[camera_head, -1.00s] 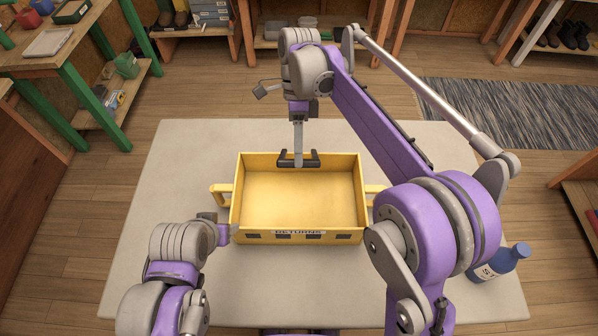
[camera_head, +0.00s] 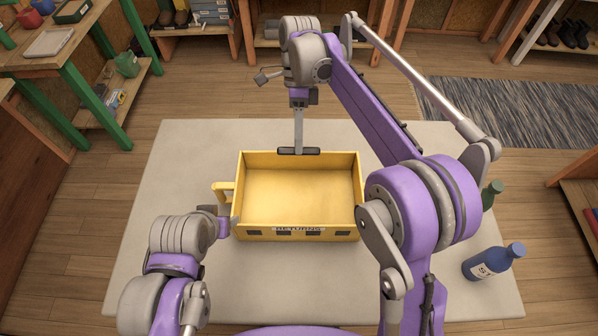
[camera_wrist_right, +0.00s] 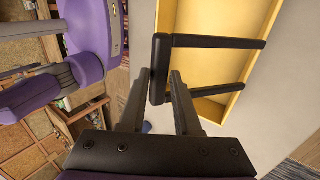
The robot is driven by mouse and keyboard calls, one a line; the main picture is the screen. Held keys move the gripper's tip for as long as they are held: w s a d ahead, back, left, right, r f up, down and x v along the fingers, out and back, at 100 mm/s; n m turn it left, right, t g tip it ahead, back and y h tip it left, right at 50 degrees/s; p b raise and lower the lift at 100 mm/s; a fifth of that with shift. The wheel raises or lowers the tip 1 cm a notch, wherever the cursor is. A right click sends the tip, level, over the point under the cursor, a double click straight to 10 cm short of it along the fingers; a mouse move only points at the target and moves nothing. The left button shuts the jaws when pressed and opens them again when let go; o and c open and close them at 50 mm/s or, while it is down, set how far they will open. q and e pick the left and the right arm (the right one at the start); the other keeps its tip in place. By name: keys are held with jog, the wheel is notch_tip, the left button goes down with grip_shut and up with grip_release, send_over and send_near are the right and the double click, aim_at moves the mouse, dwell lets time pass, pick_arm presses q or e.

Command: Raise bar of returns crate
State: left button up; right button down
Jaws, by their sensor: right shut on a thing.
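The yellow returns crate (camera_head: 349,233) stands on the pale table, with its label on the near wall. Its black bar (camera_head: 312,151) is at the far wall and looks like a flat strip in the head view. In the right wrist view the bar (camera_wrist_right: 160,62) is a U, with two arms running to the yellow crate (camera_wrist_right: 190,17). My right gripper (camera_head: 298,147) is on the middle of the bar, with its fingers (camera_wrist_right: 160,75) on either side of it. My left gripper (camera_head: 228,222) is by the crate's near left corner; its fingers are too small to read.
A blue bottle (camera_head: 487,262) stands at the table's right side, with a green bottle (camera_head: 492,193) partly behind my right arm. The pale table (camera_head: 185,165) is clear left of the crate. Green-legged shelving (camera_head: 97,105) stands at the back left.

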jog(key=shift+w, duration=0.1)
jog(key=shift+w+r+p, duration=0.3)
jog(key=shift+w+p, duration=0.1)
jog(key=shift+w, duration=0.45)
jog(key=shift+w+r, duration=0.35)
jog(key=shift+w, duration=0.7)
